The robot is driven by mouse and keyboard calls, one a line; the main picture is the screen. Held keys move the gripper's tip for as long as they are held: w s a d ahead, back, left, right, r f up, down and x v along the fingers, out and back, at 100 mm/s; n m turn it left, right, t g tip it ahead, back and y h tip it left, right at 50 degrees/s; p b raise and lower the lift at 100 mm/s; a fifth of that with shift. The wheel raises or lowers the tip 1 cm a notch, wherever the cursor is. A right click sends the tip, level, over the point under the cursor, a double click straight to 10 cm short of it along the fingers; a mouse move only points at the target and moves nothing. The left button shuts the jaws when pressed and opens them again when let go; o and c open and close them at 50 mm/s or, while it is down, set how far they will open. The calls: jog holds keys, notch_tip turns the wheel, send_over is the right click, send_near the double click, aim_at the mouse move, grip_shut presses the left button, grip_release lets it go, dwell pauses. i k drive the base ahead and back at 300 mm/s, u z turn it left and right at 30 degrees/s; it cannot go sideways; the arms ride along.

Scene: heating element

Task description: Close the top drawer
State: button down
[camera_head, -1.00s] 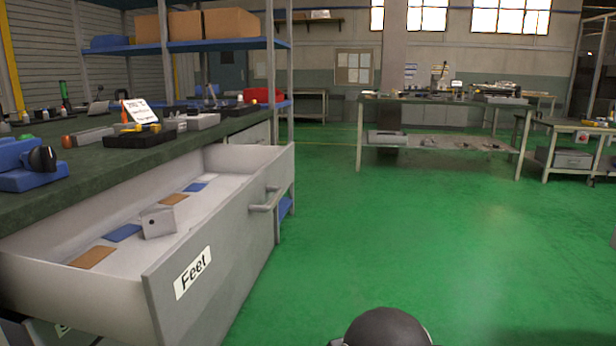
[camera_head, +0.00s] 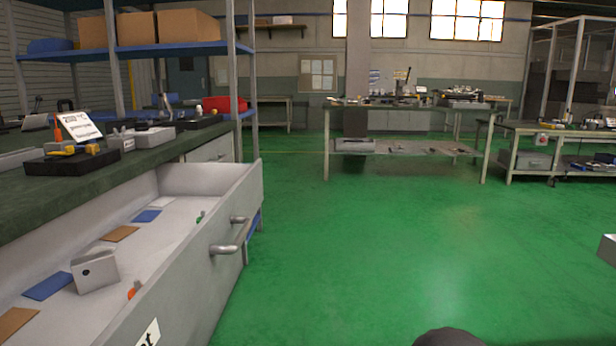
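The top drawer (camera_head: 225,225) is grey and pulled well out from under the dark green workbench (camera_head: 60,200) on the left. Its front carries a bar handle (camera_head: 232,245) and a white label, partly cut off by the lower edge. Inside lie blue and brown flat pieces and a small grey metal bracket (camera_head: 95,271). A dark rounded part of my own body (camera_head: 448,338) shows at the bottom edge. My gripper is not in view, so its state and its distance to the drawer are hidden.
Green floor (camera_head: 400,250) to the right of the drawer is clear. A shelf rack (camera_head: 170,50) with cardboard boxes stands behind the workbench. A long table (camera_head: 400,147) stands at the back, another bench (camera_head: 560,130) at the right. A grey object (camera_head: 607,249) shows at the right edge.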

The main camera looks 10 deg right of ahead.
aim_at(148, 221)
jog(key=u, duration=0.05)
jog(key=i, duration=0.85)
jog(key=u, duration=0.25)
